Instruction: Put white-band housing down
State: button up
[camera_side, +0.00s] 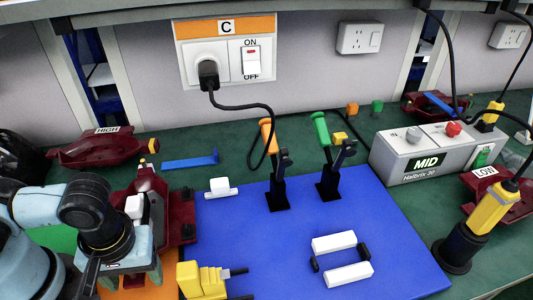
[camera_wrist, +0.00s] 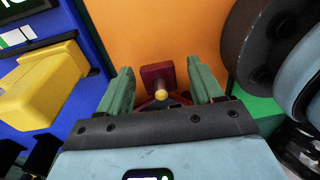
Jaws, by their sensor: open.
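My gripper (camera_side: 130,280) is at the lower left in the side view, low over an orange surface. In the wrist view its two green fingers (camera_wrist: 160,92) stand wide apart. Between them is a dark red piece (camera_wrist: 157,72) with a yellow tip; no finger visibly touches it. In the side view a dark red housing (camera_side: 180,205) with a white part (camera_side: 135,206) stands just behind my gripper, and my arm partly hides it. I cannot tell for sure whether this is the white-band housing or the piece between the fingers.
A blue mat (camera_side: 400,225) carries white bars (camera_side: 333,242), a small white piece (camera_side: 219,186) and two upright black holders (camera_side: 277,190). A yellow block (camera_side: 195,280) stands close right of my gripper. Dark red housings marked HIGH (camera_side: 95,150) and LOW (camera_side: 505,195) lie farther off.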

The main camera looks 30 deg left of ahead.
jog(key=shift+r, duration=0.15)
jog(key=shift+d+r, duration=0.5)
jog(key=shift+r, duration=5.45)
jog(key=w+a+m+t, duration=0.3)
jog(key=w+a, duration=0.3)
jog(key=w, duration=0.2)
jog(key=w+a+m+t+h, duration=0.1)
jog(key=w+a+m+t, duration=0.3)
jog(key=w, duration=0.5)
jog(key=shift+a+f+m, duration=0.4)
jog(key=shift+a+m, duration=0.6)
jog(key=shift+a, duration=0.05)
jog(key=shift+w, duration=0.1)
